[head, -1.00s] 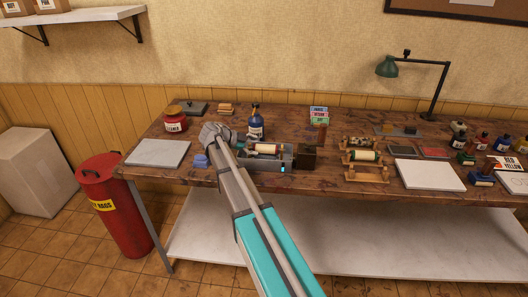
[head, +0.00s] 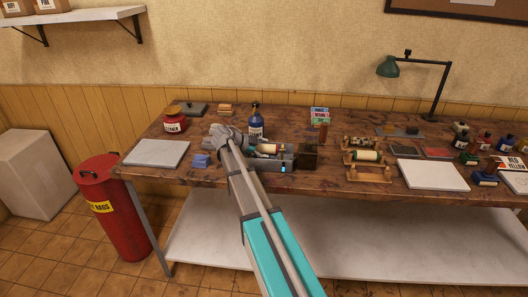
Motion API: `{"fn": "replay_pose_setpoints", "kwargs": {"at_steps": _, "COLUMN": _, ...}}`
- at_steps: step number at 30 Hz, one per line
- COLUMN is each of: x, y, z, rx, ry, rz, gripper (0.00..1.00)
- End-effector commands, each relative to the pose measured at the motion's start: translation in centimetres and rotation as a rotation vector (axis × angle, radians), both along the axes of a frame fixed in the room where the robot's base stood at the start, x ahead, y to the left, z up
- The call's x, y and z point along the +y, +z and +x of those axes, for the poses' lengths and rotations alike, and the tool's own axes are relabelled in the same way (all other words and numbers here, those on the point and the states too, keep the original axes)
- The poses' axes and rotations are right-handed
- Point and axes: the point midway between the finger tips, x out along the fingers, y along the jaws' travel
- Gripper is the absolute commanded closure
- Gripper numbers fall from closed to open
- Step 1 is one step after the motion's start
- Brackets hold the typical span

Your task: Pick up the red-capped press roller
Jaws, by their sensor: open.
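A cream roller (head: 267,148) with what looks like a reddish end lies in a grey tray (head: 288,164) near the middle-left of the workbench. My gripper (head: 222,131) is at the tray's left side, left of the roller and apart from it as far as I can see. It is open, though its fingers are small and seen from behind. My arm hides the left part of the tray and possibly part of the roller.
A blue bottle (head: 256,121) stands just behind the tray, and a dark box (head: 309,156) stands at its right. A green-ended roller (head: 366,156) rests on a wooden stand; the front stand (head: 368,174) is empty. A blue block (head: 201,161) lies left.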

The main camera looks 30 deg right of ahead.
Motion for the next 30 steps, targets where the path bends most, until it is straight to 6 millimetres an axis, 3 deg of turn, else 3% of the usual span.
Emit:
{"fn": "replay_pose_setpoints", "kwargs": {"at_steps": 13, "x": 0.02, "y": 0.04, "z": 0.0, "rx": 0.0, "ry": 0.0, "rz": 0.0, "gripper": 0.22}}
{"fn": "replay_pose_setpoints", "kwargs": {"at_steps": 25, "x": 0.02, "y": 0.04, "z": 0.0, "rx": 0.0, "ry": 0.0, "rz": 0.0, "gripper": 0.96}}
{"fn": "replay_pose_setpoints", "kwargs": {"at_steps": 26, "x": 0.02, "y": 0.04, "z": 0.0, "rx": 0.0, "ry": 0.0, "rz": 0.0, "gripper": 1.0}}
{"fn": "replay_pose_setpoints", "kwargs": {"at_steps": 30, "x": 0.01, "y": 0.06, "z": 0.0, "rx": 0.0, "ry": -0.001, "rz": -0.001, "gripper": 1.0}}
